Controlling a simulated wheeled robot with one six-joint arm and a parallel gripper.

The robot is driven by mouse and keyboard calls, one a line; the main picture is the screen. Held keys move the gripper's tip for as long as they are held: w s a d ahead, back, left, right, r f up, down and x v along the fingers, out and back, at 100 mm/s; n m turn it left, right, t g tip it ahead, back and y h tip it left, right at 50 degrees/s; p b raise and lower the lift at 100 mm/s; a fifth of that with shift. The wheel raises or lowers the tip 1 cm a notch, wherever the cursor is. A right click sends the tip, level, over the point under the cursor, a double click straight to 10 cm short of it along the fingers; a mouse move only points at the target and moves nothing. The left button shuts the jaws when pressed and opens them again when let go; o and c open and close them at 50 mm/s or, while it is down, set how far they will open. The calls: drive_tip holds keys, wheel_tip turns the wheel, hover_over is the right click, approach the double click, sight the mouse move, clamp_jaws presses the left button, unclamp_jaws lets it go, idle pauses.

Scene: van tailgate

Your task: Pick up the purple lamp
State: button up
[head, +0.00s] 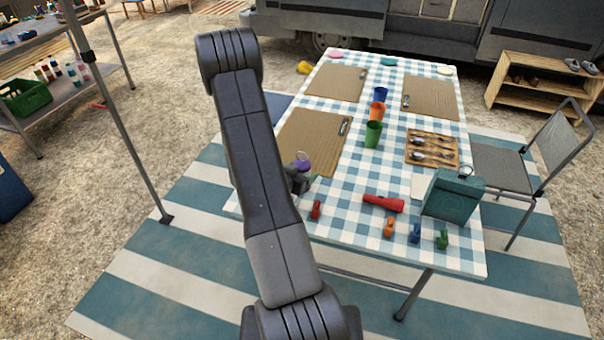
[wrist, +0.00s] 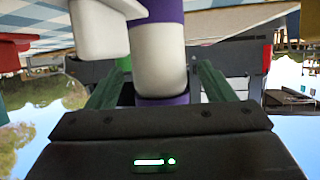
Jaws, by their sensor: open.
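The purple lamp (head: 303,164) stands near the left edge of the checked table, mostly hidden behind my arm and gripper. In the wrist view the purple and white lamp (wrist: 158,55) fills the middle, close up, between the two green fingers of my gripper (wrist: 160,82). The fingers are apart, one on each side of the lamp, with a gap visible at least on the right. In the head view my gripper (head: 299,180) is at the lamp, partly hidden by my arm. I cannot tell whether a finger touches it.
A teal box (head: 453,195) stands at the right. Brown mats (head: 312,141), cups (head: 373,134) and a cutlery tray (head: 432,148) lie farther back. A pale blocky shape hangs close in the wrist view.

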drive_tip(key=shift+x, duration=0.9)
drive_tip(key=shift+c, duration=0.3)
drive_tip(key=c, duration=1.1)
drive_tip(key=shift+r, duration=0.15)
wheel_tip(320, 180, up, 10)
drive_tip(key=shift+f, duration=0.1)
